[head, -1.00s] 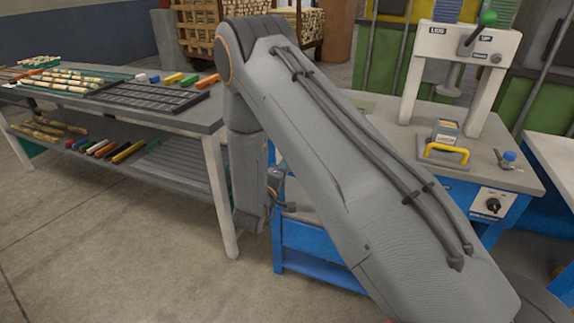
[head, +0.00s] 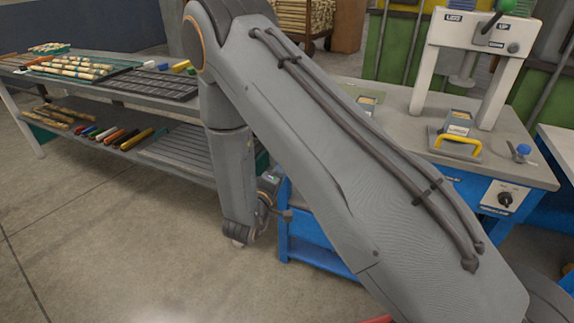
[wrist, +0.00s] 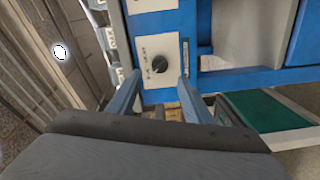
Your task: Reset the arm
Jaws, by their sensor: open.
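My gripper (wrist: 160,80) is open in the wrist view. Its two blue-grey fingers stand apart with nothing held between them. Beyond the fingers is the blue press bench (wrist: 245,78), with a black knob (wrist: 159,64) on a pale panel. In the head view my grey arm is raised at the elbow and its forearm hangs down in front of the blue bench (head: 325,245). The gripper's fingers cannot be made out clearly there.
A grey table (head: 190,112) at left carries a black rack (head: 148,84) and several coloured pieces, with more on its lower shelf. A white press (head: 425,65) stands on the bench at right, near a yellow handle (head: 458,146). Open floor lies at front left.

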